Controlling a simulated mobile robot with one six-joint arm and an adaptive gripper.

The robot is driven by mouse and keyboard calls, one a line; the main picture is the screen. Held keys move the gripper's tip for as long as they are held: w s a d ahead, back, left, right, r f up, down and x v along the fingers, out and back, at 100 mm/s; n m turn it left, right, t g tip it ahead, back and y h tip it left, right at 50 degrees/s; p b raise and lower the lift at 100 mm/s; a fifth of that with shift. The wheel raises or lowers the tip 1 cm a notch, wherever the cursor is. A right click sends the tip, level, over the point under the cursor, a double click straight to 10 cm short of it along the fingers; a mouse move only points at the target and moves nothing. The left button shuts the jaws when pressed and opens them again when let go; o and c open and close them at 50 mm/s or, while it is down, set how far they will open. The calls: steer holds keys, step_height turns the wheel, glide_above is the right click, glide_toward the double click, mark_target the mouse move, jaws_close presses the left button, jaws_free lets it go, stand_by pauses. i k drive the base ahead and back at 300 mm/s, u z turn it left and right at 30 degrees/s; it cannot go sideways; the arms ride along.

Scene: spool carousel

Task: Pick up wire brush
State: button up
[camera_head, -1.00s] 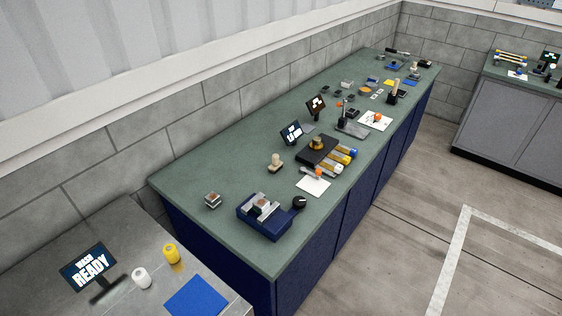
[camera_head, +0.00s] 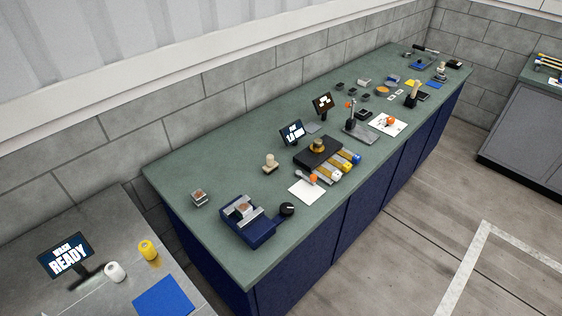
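I cannot pick out the wire brush with certainty at this size. A tan upright handle in a small black block (camera_head: 412,94) stands toward the far right part of the long green-topped bench (camera_head: 215,165) and could be a brush. A dark-handled tool (camera_head: 425,49) lies at the bench's far end, its kind unclear. A pale wooden knob-shaped piece (camera_head: 270,163) stands nearer, left of the middle. My gripper is not in view.
A blue vise-like fixture (camera_head: 245,221) and a black knob (camera_head: 287,209) sit at the bench's near end. Small screens (camera_head: 292,132) stand mid-bench. A grey table (camera_head: 97,297) with a READY sign (camera_head: 66,257) is at lower left. The floor (camera_head: 400,235) on the right is clear.

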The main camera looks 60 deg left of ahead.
mark_target(272, 166)
steer(key=u, duration=0.35)
steer(key=i, duration=0.1)
steer(key=u, duration=2.1)
steer(key=i, duration=0.95)
steer(key=k, duration=0.5)
steer(key=z, duration=0.05)
